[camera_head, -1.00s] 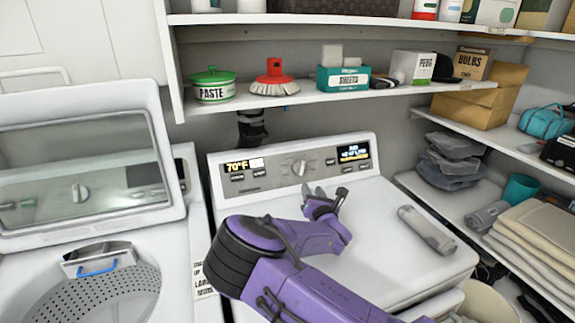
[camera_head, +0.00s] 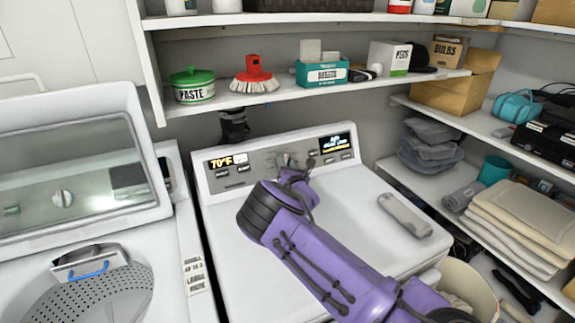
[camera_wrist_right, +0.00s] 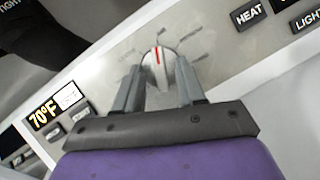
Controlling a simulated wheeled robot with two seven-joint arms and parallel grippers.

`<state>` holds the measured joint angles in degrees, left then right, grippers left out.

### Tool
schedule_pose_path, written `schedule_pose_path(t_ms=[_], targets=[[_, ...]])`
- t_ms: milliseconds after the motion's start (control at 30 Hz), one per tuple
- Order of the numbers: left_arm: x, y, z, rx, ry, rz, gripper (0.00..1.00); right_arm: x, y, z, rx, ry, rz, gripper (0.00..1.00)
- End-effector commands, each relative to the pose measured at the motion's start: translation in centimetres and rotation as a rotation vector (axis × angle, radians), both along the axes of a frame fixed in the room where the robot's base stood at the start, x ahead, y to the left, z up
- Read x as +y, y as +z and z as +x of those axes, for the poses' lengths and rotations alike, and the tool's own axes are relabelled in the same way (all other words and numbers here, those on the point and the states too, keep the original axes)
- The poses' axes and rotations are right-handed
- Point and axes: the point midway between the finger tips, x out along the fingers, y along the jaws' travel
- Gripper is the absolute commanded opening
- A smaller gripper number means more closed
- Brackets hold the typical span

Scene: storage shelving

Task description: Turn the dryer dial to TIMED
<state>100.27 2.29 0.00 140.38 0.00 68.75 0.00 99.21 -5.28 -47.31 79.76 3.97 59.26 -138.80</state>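The dryer's grey dial (camera_wrist_right: 160,57) with a red pointer line sits on the control panel (camera_wrist_right: 115,60) in the right wrist view. Small labels ring it, too blurred to read. My right gripper (camera_wrist_right: 157,76) is open, its grey fingers spread at the dial, the right finger close against it and a gap beside the left one. I cannot tell whether they touch. In the head view my right gripper (camera_head: 288,163) reaches the panel of the white dryer (camera_head: 235,255) and largely hides the dial. My left gripper is not in view.
An open washer (camera_head: 150,240) stands left of the dryer. A grey roll (camera_head: 405,215) lies on the dryer top at right. A shelf above holds a green-lidded paste tub (camera_head: 192,88), a red brush (camera_head: 254,75) and boxes. Side shelves hold folded towels (camera_head: 520,225).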

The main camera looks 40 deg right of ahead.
Motion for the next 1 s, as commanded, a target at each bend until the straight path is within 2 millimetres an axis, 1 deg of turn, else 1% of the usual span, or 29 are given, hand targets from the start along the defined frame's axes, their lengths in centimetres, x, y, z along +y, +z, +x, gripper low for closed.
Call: schedule_pose_path(t_ms=[67,100,167,200,433,567,767,1000], targets=[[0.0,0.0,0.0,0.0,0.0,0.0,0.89,0.0,0.0,0.0,0.0,0.0,0.0,0.39],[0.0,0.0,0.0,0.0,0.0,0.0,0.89,0.0,0.0,0.0,0.0,0.0,0.0,0.33],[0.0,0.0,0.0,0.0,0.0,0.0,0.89,0.0,0.0,0.0,0.0,0.0,0.0,0.13],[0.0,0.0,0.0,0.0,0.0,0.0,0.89,0.0,0.0,0.0,0.0,0.0,0.0,0.0],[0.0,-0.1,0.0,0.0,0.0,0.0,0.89,0.0,-0.1,0.0,-0.001,-0.001,0.003,0.0],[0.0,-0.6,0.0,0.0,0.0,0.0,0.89,0.1,-0.2,0.0,-0.008,-0.011,0.021,0.0],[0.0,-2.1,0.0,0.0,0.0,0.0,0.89,0.2,-0.3,0.0,-0.034,-0.049,0.101,0.0],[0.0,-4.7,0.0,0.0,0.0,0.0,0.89,0.3,-0.3,0.1,-0.09,-0.134,0.273,0.0]])
